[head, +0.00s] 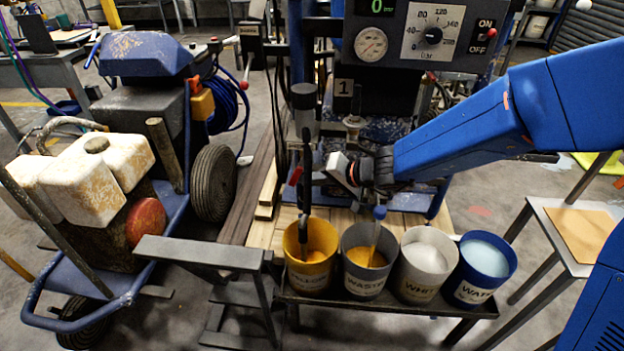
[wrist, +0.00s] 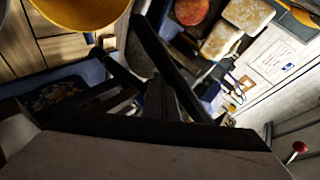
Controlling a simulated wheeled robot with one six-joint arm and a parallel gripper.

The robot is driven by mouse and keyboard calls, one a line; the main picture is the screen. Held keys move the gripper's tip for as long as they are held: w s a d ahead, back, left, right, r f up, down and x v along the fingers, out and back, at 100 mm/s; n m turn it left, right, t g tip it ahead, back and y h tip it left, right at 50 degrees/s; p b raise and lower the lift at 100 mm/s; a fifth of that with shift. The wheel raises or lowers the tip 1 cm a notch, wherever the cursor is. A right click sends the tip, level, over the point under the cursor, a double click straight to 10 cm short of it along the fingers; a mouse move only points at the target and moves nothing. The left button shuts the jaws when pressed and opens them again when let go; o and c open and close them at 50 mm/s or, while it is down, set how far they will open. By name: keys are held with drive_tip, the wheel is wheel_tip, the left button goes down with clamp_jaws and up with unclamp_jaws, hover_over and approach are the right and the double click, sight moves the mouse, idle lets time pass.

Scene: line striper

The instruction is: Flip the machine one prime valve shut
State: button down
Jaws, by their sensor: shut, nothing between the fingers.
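Machine one carries a plate marked 1 (head: 344,87) under its gauge panel. A small red handle (head: 296,176), which looks like the prime valve lever, shows beside the dark suction tube above the yellow bucket. It slants, and I cannot tell from its angle whether the valve is open or shut. My gripper (head: 314,178) reaches in from the right with its dark fingers close to the red handle; I cannot tell if they touch it. The fingers are shut and empty. In the wrist view the valve is not clearly seen, and dark bars and my wrist body fill the middle.
The yellow bucket (head: 309,258), the waste bucket (head: 368,262), the white bucket (head: 425,262) and the blue water bucket (head: 481,270) stand in a row below my arm. A second machine with a stained white tank (head: 92,180) stands left. A side table (head: 580,235) is right.

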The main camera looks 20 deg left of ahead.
drive_tip(key=a+y, duration=0.1)
drive_tip(key=a, duration=0.2)
drive_tip(key=s+a+r+y, duration=0.1)
drive_tip(key=a, duration=0.1)
drive_tip(key=shift+s+m+y, duration=0.1)
drive_tip(key=shift+m+y, duration=0.2)
idle(0.9)
drive_tip(key=shift+s+a+r, duration=0.1)
drive_tip(key=shift+a+r, duration=0.4)
idle(1.1)
idle(0.4)
drive_tip(key=v, duration=1.7)
drive_tip(key=shift+d, duration=0.25)
